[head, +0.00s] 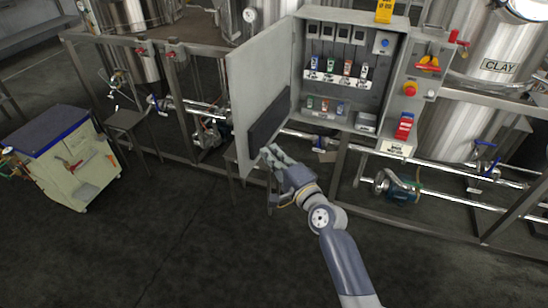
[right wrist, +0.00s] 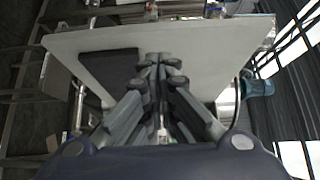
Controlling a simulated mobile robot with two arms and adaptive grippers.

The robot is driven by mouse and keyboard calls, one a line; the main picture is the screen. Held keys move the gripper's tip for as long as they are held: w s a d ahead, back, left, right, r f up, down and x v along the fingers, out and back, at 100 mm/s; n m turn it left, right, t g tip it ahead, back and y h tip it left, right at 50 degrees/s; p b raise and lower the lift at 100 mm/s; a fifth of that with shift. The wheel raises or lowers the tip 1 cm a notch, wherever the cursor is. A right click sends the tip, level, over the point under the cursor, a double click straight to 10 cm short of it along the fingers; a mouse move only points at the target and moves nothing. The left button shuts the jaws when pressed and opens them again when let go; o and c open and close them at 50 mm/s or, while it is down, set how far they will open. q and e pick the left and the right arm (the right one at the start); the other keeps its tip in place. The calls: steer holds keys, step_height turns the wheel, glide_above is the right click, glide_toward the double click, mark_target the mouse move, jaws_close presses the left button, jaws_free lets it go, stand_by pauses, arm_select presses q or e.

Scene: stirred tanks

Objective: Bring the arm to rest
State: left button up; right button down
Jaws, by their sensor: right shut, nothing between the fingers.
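My right gripper (head: 268,154) is in the middle of the head view, in front of the lower part of the open cabinet door (head: 256,82). Its arm comes up from the bottom of the picture. In the right wrist view the gripper's fingers (right wrist: 158,62) are together, with nothing between them. The pale door panel (right wrist: 205,45) with a dark rectangle lies behind the fingertips. I cannot tell whether they touch it. My left gripper does not show.
The open cabinet (head: 340,75) holds switches and breakers. A red handle (head: 428,64) is on its right side. Steel tanks, one labelled CLAY (head: 497,66), stand behind pipes and a frame. A beige cart (head: 70,160) stands at left. The dark floor in front is clear.

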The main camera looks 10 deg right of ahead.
steer(key=s+f+n+g+h, duration=0.1)
steer(key=s+f+n+g, duration=0.2)
steer(key=f, duration=1)
steer(key=s+f+n+g+h, duration=0.15)
steer(key=s+f, duration=0.35)
steer(key=f, duration=0.8)
steer(key=s+d+f+n+g, duration=0.2)
steer(key=s+f+n+g, duration=0.2)
steer(key=s+f, duration=0.9)
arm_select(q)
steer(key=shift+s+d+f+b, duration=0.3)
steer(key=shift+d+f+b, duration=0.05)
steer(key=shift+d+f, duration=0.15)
arm_select(e)
steer(key=s+d+f+n+g+h, duration=0.1)
steer(key=s+d+f+n+g, duration=0.1)
steer(key=s+f, duration=0.4)
steer(key=s+d+f+n+g, duration=0.3)
steer(key=s+f, duration=0.4)
steer(key=s, duration=0.9)
steer(key=s+d+f+n+g+h, duration=0.1)
steer(key=s+d+f+n+g, duration=0.1)
steer(key=s+f, duration=0.4)
steer(key=s+n, duration=0.1)
steer(key=s, duration=0.4)
steer(key=shift+s+d+f+g+h, duration=0.25)
steer(key=shift+s+f+g+h, duration=0.05)
steer(key=shift+f+g+h, duration=0.1)
